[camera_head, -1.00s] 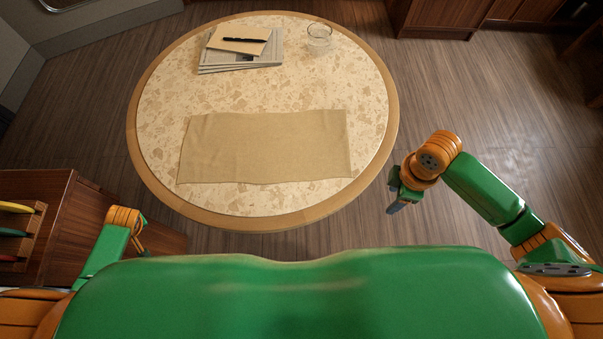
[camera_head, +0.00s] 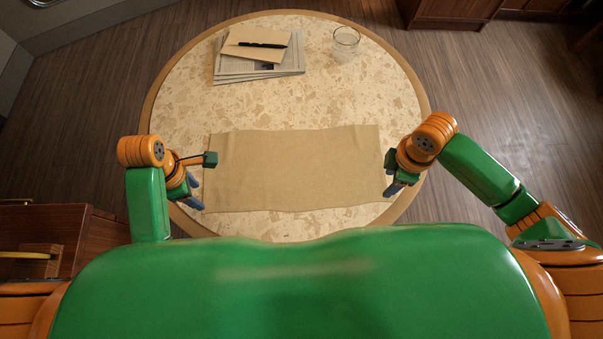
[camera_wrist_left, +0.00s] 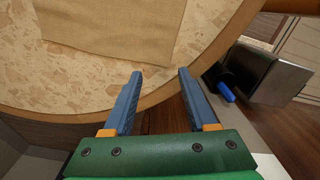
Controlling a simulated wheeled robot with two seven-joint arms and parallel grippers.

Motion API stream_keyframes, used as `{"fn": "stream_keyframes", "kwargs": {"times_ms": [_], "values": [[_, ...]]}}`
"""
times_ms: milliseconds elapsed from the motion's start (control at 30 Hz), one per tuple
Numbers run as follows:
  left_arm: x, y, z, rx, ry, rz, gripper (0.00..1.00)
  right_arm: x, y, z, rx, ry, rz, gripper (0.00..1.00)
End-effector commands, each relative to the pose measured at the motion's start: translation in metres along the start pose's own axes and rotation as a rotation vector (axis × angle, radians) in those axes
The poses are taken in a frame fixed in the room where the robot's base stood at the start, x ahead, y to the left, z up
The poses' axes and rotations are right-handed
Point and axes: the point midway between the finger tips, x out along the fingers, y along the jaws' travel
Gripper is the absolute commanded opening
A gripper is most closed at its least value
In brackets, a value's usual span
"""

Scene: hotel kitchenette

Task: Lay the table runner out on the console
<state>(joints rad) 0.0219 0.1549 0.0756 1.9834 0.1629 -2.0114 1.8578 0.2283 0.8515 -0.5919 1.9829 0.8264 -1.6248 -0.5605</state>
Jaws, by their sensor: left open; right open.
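The tan table runner (camera_head: 295,168) lies flat, spread out crosswise on the near half of a round table with a speckled stone top (camera_head: 180,110). Its edges are slightly wavy. It also shows in the left wrist view (camera_wrist_left: 115,25). My left gripper (camera_head: 203,181) is open at the runner's left edge. In the left wrist view the blue fingers (camera_wrist_left: 160,75) stand apart with nothing between them, over the table rim. My right gripper (camera_head: 391,172) is open at the runner's right edge; I cannot tell whether either gripper touches the cloth.
A stack of newspapers (camera_head: 230,72) with an envelope (camera_head: 240,38) and black pen (camera_head: 262,45) lies at the back left of the table. A glass (camera_head: 346,44) stands at the back right. A wooden cabinet (camera_head: 105,240) is at the lower left.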

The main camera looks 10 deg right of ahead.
Motion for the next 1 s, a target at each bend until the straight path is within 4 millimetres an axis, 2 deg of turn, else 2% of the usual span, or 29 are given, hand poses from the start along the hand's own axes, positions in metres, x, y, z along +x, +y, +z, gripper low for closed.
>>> {"fn": "stream_keyframes", "kwargs": {"times_ms": [133, 300, 500, 833, 900, 933, 1000], "values": [[0.013, -0.001, 0.004, -0.003, -0.013, -0.005, 0.57, 0.012, -0.001, 0.0, 0.002, 0.0, -0.004, 0.57], [0.049, -0.002, 0.002, 0.003, -0.005, -0.008, 0.57, 0.048, -0.001, 0.0, 0.003, -0.001, -0.005, 0.57], [0.076, -0.001, 0.003, 0.003, -0.005, -0.004, 0.57, 0.076, 0.0, 0.0, 0.002, 0.0, -0.002, 0.57], [0.082, -0.001, 0.003, 0.002, -0.006, -0.002, 0.57, 0.081, 0.0, 0.0, 0.0, -0.001, 0.0, 0.57], [0.088, -0.001, 0.003, 0.002, -0.006, -0.002, 0.57, 0.087, 0.0, 0.0, 0.0, -0.001, 0.0, 0.57], [0.086, -0.001, 0.003, 0.002, -0.006, -0.002, 0.56, 0.086, 0.0, 0.0, 0.0, -0.001, 0.0, 0.56], [0.085, -0.001, 0.003, 0.002, -0.006, -0.002, 0.47, 0.084, 0.0, 0.0, 0.0, -0.001, -0.001, 0.46]]}}
